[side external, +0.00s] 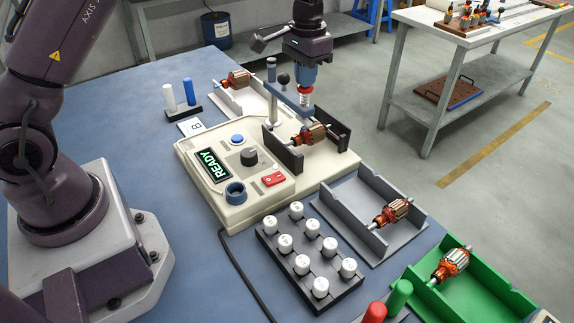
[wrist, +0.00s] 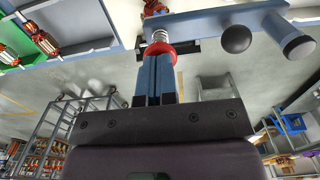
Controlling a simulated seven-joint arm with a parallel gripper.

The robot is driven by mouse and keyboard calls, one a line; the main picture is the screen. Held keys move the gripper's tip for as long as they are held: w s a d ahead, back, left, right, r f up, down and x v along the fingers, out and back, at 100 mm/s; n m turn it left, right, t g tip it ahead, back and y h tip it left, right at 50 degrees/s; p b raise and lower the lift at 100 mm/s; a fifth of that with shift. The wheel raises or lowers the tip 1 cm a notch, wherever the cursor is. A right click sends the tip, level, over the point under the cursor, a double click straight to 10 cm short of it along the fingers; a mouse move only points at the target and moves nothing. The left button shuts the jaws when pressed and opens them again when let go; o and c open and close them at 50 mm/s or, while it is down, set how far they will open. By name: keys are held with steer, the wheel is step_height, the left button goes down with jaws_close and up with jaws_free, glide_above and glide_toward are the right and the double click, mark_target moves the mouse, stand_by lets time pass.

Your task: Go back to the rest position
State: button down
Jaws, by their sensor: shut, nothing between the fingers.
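My gripper (side external: 302,76) is at the back of the bench, just above the red collar (side external: 305,88) and the spring plunger on the tester's arm. In the wrist view my gripper's blue fingers (wrist: 158,66) are together, with the red collar and the coil spring (wrist: 158,37) right beyond their tips. I cannot tell whether the fingertips touch the collar. Below the plunger, a copper-wound armature (side external: 312,133) lies across dark supports on the cream tester (side external: 215,205), whose screen reads READY.
A black ball knob (side external: 283,79) and a post (side external: 271,70) stand close left of the fingers. Armatures lie in the white tray (side external: 262,105), grey tray (side external: 345,219) and green tray (side external: 480,300). A rack of white-capped pieces (side external: 305,262) is in front. Space above the bench looks clear.

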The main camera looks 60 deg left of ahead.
steer(key=shift+r, duration=3)
steer(key=shift+s+d+f, duration=0.1)
steer(key=shift+s+f, duration=0.75)
steer(key=s+d+r+t, duration=0.1)
steer(key=s+r+t, duration=0.1)
steer(key=s, duration=0.7)
steer(key=s+d+r+t, duration=0.1)
steer(key=s+d+r, duration=0.1)
steer(key=s+r, duration=0.3)
steer(key=s+d+r+t, duration=0.1)
steer(key=s+r+t, duration=0.1)
steer(key=s, duration=1)
steer(key=shift+s+d+r+t, duration=0.3)
steer(key=shift+s+d+r, duration=0.1)
steer(key=shift+r, duration=0.35)
